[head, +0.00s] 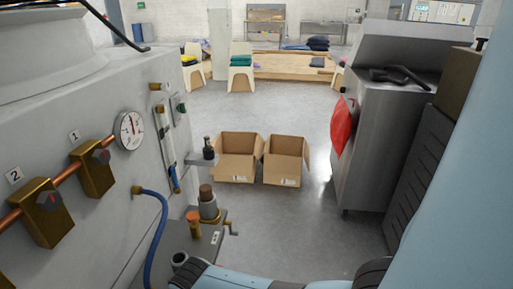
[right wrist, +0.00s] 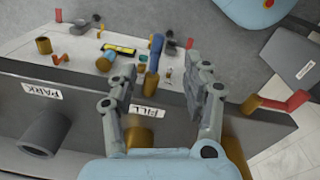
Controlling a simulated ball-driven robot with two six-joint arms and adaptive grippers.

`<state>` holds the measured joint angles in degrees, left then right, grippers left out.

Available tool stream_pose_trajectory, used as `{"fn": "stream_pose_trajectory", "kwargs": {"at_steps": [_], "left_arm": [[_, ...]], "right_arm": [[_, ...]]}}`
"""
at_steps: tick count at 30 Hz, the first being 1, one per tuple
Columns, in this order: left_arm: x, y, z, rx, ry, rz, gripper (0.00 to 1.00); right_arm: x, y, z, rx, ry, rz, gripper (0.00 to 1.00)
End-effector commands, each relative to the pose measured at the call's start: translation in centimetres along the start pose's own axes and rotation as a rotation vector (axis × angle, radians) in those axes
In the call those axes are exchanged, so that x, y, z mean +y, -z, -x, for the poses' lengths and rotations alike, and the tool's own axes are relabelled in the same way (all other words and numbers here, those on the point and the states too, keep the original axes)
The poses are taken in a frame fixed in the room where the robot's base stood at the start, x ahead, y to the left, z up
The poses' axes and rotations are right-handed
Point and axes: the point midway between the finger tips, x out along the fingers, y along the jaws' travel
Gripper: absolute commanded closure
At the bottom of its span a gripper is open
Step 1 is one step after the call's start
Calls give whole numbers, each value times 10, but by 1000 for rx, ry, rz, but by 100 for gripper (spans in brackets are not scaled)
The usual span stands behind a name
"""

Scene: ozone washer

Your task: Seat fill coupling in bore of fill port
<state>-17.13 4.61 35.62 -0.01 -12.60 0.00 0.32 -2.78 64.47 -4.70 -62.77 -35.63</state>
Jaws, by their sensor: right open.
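In the right wrist view my right gripper (right wrist: 162,90) is open, its two grey fingers apart on either side of the FILL label (right wrist: 150,112). Beyond the fingertips a brass piece with a blue upper part (right wrist: 152,82) shows in the gap; it may be the fill coupling, but I cannot tell for sure. Nothing is clearly gripped. A brass cylinder (right wrist: 139,138) sticks out below the FILL label, partly hidden by the gripper. I cannot tell which part has the fill port's bore. My left gripper is in neither view.
A grey open tube (right wrist: 45,138) sits by the PARK label (right wrist: 42,90). Small fittings crowd the top. A red-and-brass handle (right wrist: 285,102) stands to the right. The head view shows a blue hose (head: 160,225), a gauge (head: 130,131), cardboard boxes (head: 238,170) and clear floor.

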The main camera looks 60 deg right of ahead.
Motion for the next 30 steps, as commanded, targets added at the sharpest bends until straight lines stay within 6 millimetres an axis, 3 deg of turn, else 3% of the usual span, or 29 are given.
{"fn": "stream_pose_trajectory", "kwargs": {"at_steps": [1, 3, 6, 9, 12, 15, 25, 30], "left_arm": [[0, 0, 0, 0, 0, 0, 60], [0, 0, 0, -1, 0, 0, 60], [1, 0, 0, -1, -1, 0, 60], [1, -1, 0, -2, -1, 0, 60], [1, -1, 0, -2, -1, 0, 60], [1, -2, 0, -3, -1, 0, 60], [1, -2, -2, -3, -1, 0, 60], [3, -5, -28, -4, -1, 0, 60]], "right_arm": [[-18, -42, -34, -14, 1, -78, 51], [-43, -98, -73, -8, -12, -210, 51], [-75, -176, -108, 6, -32, -383, 51], [-99, -235, -124, 21, -50, -513, 51], [-112, -271, -129, 34, -63, -591, 51], [-118, -286, -130, 42, -68, -626, 51], [-118, -286, -132, 45, -69, -631, 51], [-120, -287, -158, 44, -69, -630, 51]]}}
